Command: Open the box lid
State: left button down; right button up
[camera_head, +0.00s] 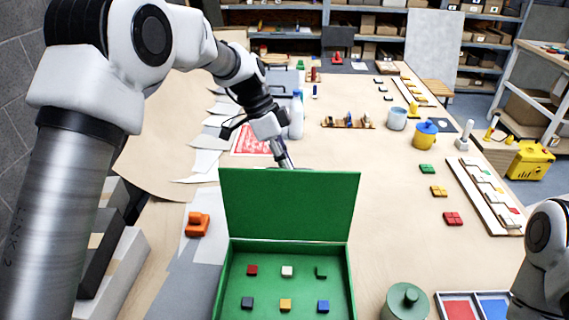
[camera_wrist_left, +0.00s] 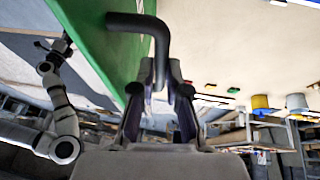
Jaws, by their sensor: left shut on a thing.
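The green box (camera_head: 349,285) stands at the front of the table. Its green lid (camera_head: 290,205) is up, close to upright, along the box's far edge, and the box is open. In the left wrist view the lid is the green panel at upper left, with a black bent handle (camera_wrist_left: 152,24) on it. My left gripper (camera_head: 284,161) is behind the lid, its tips partly hidden by it. In the left wrist view its fingers (camera_wrist_left: 165,75) are shut on the handle. My right arm enters the head view at lower right; its gripper is outside that view and too small to judge in the wrist view.
Several small coloured blocks (camera_head: 286,304) lie in the box. An orange part (camera_head: 197,224) lies left of it, a green round pot (camera_head: 404,301) and a red-blue tray (camera_head: 476,306) right. A white bottle (camera_head: 296,116) stands near my left forearm.

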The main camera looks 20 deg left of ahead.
pick_arm(q)
jog(key=shift+s+d, duration=0.1)
jog(key=shift+s, duration=0.2)
jog(key=c, duration=1.2)
grip_release()
jog(key=shift+s+r, duration=0.1)
jog(key=shift+s, duration=0.05)
jog(key=shift+w+a+f, duration=0.2)
jog(key=shift+w+f, duration=0.15)
jog(key=shift+w, duration=0.25)
jog(key=v, duration=1.2)
jog(key=shift+w, duration=0.1)
pick_arm(e)
jog(key=shift+w, duration=0.1)
